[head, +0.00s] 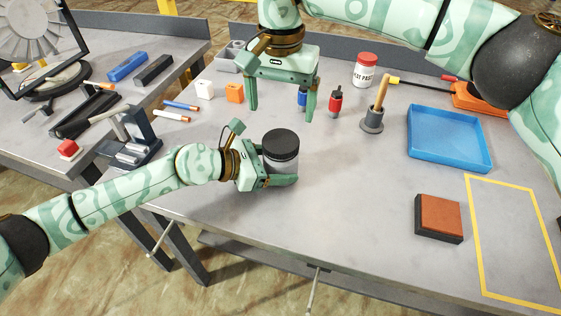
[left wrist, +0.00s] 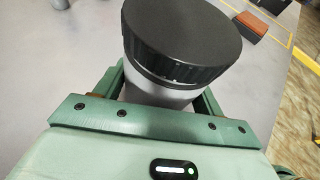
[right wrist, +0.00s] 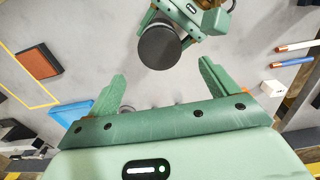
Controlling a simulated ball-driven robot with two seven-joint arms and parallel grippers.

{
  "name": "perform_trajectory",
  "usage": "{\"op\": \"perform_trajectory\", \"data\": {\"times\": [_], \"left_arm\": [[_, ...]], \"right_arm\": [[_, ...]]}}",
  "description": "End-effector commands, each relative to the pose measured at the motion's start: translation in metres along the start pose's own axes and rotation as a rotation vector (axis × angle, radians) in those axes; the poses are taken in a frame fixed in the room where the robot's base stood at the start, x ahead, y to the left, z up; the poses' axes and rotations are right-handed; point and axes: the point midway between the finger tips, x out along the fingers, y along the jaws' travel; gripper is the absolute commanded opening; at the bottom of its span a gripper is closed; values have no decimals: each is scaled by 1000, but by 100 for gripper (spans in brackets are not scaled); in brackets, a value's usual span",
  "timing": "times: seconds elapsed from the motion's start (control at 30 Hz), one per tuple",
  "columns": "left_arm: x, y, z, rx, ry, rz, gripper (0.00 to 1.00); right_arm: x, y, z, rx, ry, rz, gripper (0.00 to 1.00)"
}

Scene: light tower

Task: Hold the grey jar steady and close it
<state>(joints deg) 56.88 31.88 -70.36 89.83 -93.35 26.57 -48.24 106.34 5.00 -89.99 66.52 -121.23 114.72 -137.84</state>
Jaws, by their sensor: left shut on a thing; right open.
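The grey jar (head: 284,167) stands upright on the table with a black lid (head: 280,141) on its top. In the left wrist view the lid (left wrist: 180,35) covers the mouth, and a thin pale band shows under its edge on the jar (left wrist: 160,94). My left gripper (head: 279,175) is shut around the jar body from the left, below the lid. My right gripper (head: 282,112) is open and empty, pointing down above the table behind the jar. In the right wrist view the lid (right wrist: 160,47) lies beyond the open fingers (right wrist: 162,72).
Behind the jar stand red and blue small bottles (head: 335,103), an orange block (head: 234,93) and a white block (head: 205,89). Table space right of the jar is clear.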

Motion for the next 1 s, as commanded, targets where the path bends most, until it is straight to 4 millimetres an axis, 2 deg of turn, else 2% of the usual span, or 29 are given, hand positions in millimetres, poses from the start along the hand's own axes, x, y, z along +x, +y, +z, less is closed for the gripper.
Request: {"op": "perform_trajectory", "data": {"times": [0.37, 0.47, 0.8, 1.0], "left_arm": [[0, 0, 0, -1, 1, 0, 5], [0, 0, 0, -1, 1, 0, 5], [0, 0, 0, -1, 1, 0, 5], [0, 0, 0, -1, 1, 0, 5]], "right_arm": [[2, 0, 0, -9, -1, 0, 86], [11, 0, 0, -8, -2, 2, 86], [61, 0, 1, -7, -4, 1, 86], [78, 0, 0, -8, -1, 0, 86]]}}
